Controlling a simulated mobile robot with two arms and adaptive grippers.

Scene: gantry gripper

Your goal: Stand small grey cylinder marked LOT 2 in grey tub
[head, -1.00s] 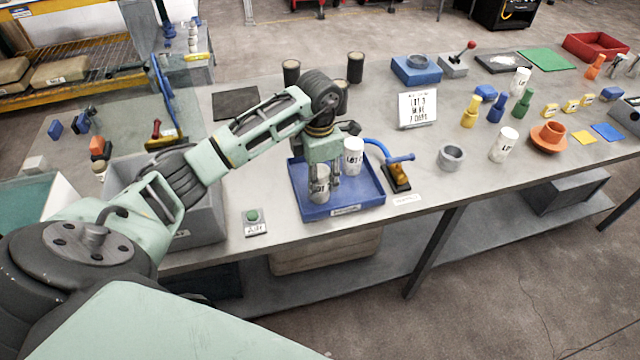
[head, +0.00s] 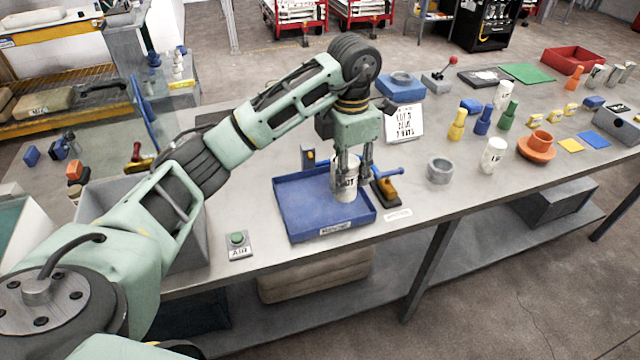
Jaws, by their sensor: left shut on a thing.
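My left gripper (head: 354,170) is over the blue tray (head: 300,208), its fingers shut on a pale cylinder (head: 344,184). Letters ending in "OT" show on the cylinder; the number is not readable. Whether its base touches the tray is unclear. Two cylinders overlap or one hides the other here; I cannot separate them. The grey tub (head: 196,236) stands left of the tray, partly hidden behind my left arm; its inside is mostly hidden. My right gripper is not in view.
A green button box labelled AIR (head: 238,243) sits between tub and tray. A blue-handled tool on a dark base (head: 386,190) stands close right of the tray. A grey ring (head: 439,170) and a white cylinder (head: 493,155) are further right. The tray's left part is clear.

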